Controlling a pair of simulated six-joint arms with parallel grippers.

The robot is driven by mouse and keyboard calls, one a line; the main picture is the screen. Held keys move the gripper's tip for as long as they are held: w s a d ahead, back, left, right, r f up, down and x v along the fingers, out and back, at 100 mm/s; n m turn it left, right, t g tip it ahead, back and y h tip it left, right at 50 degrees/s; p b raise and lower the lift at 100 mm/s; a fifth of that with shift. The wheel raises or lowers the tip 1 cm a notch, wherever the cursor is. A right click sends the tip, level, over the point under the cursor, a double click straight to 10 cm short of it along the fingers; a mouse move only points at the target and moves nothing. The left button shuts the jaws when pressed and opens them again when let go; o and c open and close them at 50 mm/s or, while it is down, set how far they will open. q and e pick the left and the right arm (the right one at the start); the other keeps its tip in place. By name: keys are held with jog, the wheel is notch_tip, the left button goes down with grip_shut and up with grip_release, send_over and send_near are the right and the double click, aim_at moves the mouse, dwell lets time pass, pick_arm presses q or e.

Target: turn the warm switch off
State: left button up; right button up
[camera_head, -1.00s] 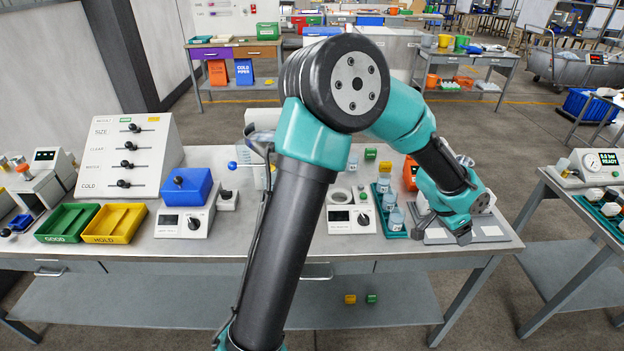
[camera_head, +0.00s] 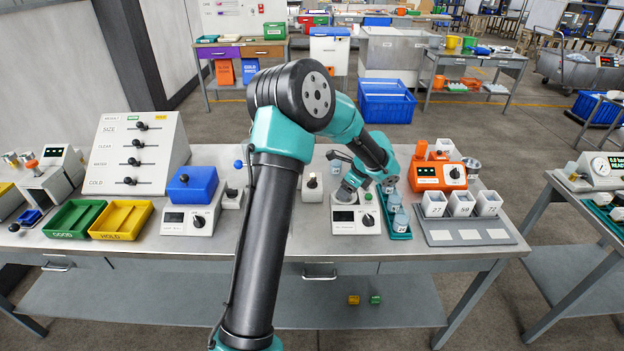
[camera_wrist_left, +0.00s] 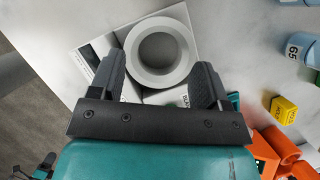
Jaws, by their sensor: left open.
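My left gripper (camera_head: 366,190) is open over the white device with a round well (camera_head: 356,214). In the left wrist view the gripper (camera_wrist_left: 158,85) has its fingers either side of the well's white ring (camera_wrist_left: 160,52), with nothing visibly held. The device has a dark display and a black knob (camera_head: 368,220) on its front. Other knobs show on the white device with the blue top (camera_head: 190,219), the small white box (camera_head: 231,198) and the orange device (camera_head: 437,174). No label reading "warm" is legible, so I cannot tell which one is the warm switch. My right gripper is not in view.
Jars in a green rack (camera_head: 397,219) stand close right of the white device. White cups (camera_head: 461,203) stand on a grey tray farther right. Green and yellow trays (camera_head: 121,220) and a slider panel (camera_head: 137,153) are at left. Bare tabletop lies along the front edge.

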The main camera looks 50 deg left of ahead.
aim_at(314, 180)
pick_arm(q)
jog(key=s+a, duration=0.1)
jog(key=a, duration=0.3)
jog(key=s+a, duration=0.1)
jog(key=a, duration=0.2)
jog(key=s+a, duration=0.1)
jog(key=a, duration=0.3)
jog(key=shift+s+a+f, duration=0.3)
jog(key=shift+s+f, duration=0.05)
jog(key=shift+f, duration=0.05)
jog(key=shift+a+f, duration=0.1)
jog(key=shift+f, duration=0.05)
jog(key=c, duration=0.9)
